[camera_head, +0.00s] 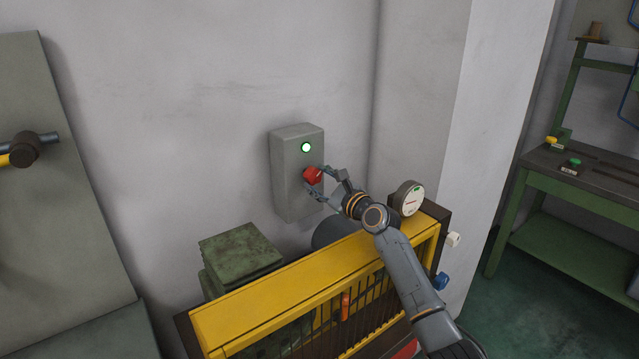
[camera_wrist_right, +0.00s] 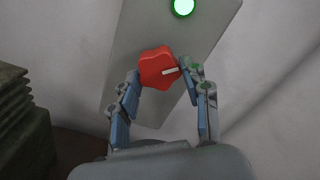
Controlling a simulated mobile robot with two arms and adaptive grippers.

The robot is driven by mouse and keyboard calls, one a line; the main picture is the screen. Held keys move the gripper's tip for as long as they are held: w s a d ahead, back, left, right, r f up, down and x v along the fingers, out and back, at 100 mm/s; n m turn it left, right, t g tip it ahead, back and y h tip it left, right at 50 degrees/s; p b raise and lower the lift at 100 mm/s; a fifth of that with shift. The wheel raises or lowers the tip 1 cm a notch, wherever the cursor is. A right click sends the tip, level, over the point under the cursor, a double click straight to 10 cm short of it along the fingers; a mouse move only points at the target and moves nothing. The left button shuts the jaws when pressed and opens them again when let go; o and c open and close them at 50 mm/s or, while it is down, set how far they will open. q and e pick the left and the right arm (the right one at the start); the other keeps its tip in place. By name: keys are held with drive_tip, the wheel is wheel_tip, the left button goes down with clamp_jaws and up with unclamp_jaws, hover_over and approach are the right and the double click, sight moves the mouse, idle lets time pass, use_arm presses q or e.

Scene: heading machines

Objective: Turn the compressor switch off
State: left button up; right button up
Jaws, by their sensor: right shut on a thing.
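A grey switch box (camera_head: 287,195) is mounted on the wall, with a lit green lamp (camera_head: 306,147) near its top. Below the lamp is a red rotary knob (camera_head: 312,175). My right gripper (camera_head: 318,181) is at the knob with its fingers on either side, shut on it. In the right wrist view the red knob (camera_wrist_right: 158,68) sits between the two fingertips (camera_wrist_right: 160,72), and a pale pointer mark on it lies nearly level, toward the right finger. The green lamp (camera_wrist_right: 183,7) glows above. My left gripper is not in view.
A yellow-framed compressor guard (camera_head: 280,290) stands below the box, with a round gauge (camera_head: 409,198) at its right end. A green metal block (camera_head: 240,250) is behind it on the left. A green workbench (camera_head: 580,190) stands at the right.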

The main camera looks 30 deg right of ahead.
drive_tip(key=n+b, duration=0.1)
drive_tip(key=n, duration=0.3)
drive_tip(key=shift+d+n, duration=0.1)
drive_tip(key=shift+n, duration=0.3)
drive_tip(key=n+b, duration=0.2)
drive_tip(key=n, duration=0.3)
drive_tip(key=shift+r, duration=0.1)
drive_tip(key=o, duration=1.2)
drive_tip(key=shift+c, duration=0.2)
drive_tip(key=s+d, duration=0.1)
drive_tip(key=s, duration=1.1)
drive_tip(key=shift+d, duration=0.35)
